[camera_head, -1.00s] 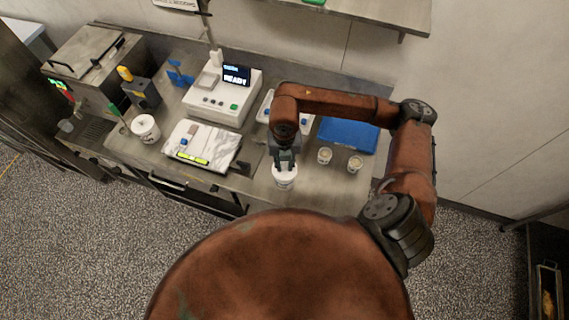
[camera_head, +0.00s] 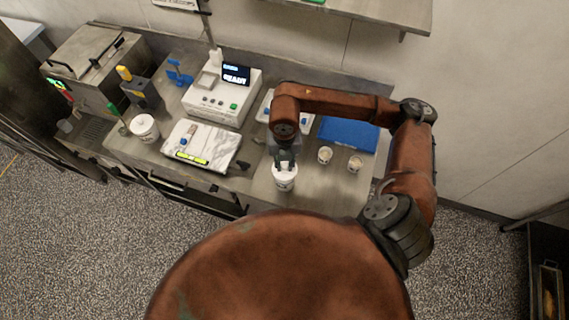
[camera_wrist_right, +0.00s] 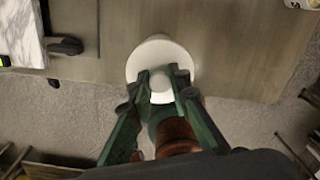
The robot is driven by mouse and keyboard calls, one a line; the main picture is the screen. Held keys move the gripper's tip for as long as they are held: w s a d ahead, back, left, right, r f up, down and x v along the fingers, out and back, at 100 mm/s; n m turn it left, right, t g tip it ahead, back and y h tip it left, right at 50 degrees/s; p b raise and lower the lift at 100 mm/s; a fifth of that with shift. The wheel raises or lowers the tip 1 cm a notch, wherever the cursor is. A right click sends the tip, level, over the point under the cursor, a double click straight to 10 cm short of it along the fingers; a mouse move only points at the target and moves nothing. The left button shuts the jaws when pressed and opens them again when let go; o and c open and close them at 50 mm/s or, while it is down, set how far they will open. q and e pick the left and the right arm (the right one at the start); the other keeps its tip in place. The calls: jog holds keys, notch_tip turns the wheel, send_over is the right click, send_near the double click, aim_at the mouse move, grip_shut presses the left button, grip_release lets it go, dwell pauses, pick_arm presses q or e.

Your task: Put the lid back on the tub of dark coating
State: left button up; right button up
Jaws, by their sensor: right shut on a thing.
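A white tub (camera_head: 285,184) stands on the counter near its front edge, under my right gripper (camera_head: 284,166). My right gripper is shut on the round knob of a white lid (camera_head: 277,172). In the right wrist view the lid (camera_wrist_right: 146,60) shows as a white disc, with its knob (camera_wrist_right: 160,82) between the fingertips (camera_wrist_right: 163,78). The lid is at the tub's top; I cannot tell if it is fully seated. The tub's contents are hidden. My left gripper is not in view.
A second white tub (camera_head: 144,127) stands at the left. A marble slab (camera_head: 203,146) and a white machine reading READY (camera_head: 222,98) lie left of my gripper. Two small cups (camera_head: 325,155) and a blue mat (camera_head: 348,134) are to the right.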

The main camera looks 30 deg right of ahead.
jog(key=o, duration=1)
jog(key=shift+o, duration=0.4)
jog(key=o, duration=0.4)
jog(key=shift+r, duration=0.15)
jog(key=shift+r+p, duration=1.9)
jog(key=shift+r, duration=1.5)
